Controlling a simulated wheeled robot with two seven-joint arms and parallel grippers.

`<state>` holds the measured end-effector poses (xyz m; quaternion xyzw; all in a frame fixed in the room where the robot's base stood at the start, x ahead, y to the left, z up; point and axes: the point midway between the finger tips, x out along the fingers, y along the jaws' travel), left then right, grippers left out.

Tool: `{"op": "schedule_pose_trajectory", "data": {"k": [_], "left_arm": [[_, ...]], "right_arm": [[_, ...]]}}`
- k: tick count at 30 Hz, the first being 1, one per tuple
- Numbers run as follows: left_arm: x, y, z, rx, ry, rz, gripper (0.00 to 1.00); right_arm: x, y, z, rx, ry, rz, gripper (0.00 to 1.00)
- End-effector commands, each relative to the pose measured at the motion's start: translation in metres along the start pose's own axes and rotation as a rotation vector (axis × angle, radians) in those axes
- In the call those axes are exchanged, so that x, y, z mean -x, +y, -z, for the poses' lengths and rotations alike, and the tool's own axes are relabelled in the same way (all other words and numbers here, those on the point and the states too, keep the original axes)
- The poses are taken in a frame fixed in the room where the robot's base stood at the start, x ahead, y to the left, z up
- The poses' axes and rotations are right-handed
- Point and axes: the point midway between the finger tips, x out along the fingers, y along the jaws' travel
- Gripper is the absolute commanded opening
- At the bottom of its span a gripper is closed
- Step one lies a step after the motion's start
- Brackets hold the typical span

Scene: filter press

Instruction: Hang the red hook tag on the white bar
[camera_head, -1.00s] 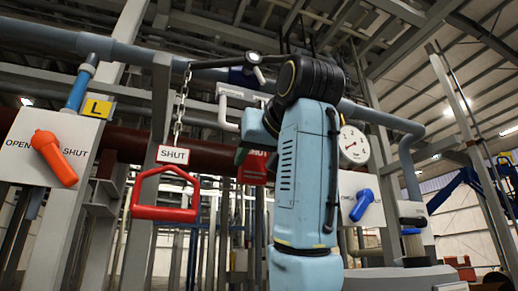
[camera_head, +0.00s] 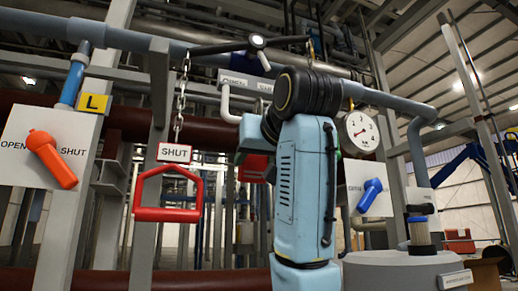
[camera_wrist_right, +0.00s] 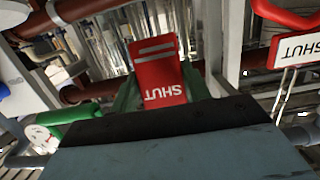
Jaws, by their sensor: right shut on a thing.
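The red hook tag, lettered SHUT, shows upside down in the right wrist view (camera_wrist_right: 160,80). My right gripper (camera_wrist_right: 158,98) is shut on it, with green fingers at its sides. In the head view the tag (camera_head: 251,168) is partly hidden behind my right forearm and wrist. Its hook cannot be made out. The white bar (camera_head: 226,104) is a bent rod below a plate lettered OPEN, above and left of the tag in the picture. The tag appears apart from the bar; the depth between them is hard to tell. My left gripper is not in view.
A red handle (camera_head: 168,214) with a white SHUT label hangs on a chain left of the tag. An orange lever (camera_head: 51,158) is at far left. A pressure gauge (camera_head: 361,132) and a blue lever (camera_head: 369,195) are right of my arm. Pipes and posts surround the space.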

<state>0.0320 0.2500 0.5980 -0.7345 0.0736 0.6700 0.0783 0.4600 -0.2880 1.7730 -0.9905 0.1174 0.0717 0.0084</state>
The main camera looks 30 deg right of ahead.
Motion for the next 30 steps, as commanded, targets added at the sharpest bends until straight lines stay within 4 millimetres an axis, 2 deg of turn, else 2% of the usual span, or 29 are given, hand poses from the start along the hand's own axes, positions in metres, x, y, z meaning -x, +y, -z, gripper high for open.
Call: {"op": "schedule_pose_trajectory", "data": {"k": [3,15,30], "left_arm": [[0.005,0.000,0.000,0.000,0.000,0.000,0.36],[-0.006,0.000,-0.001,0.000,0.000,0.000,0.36],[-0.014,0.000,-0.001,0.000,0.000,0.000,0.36]], "right_arm": [[-0.008,0.000,0.002,0.000,0.000,0.000,0.23],[-0.026,0.000,-0.015,0.000,0.000,0.000,0.23],[-0.028,0.000,-0.024,0.000,-0.001,0.000,0.23]]}}
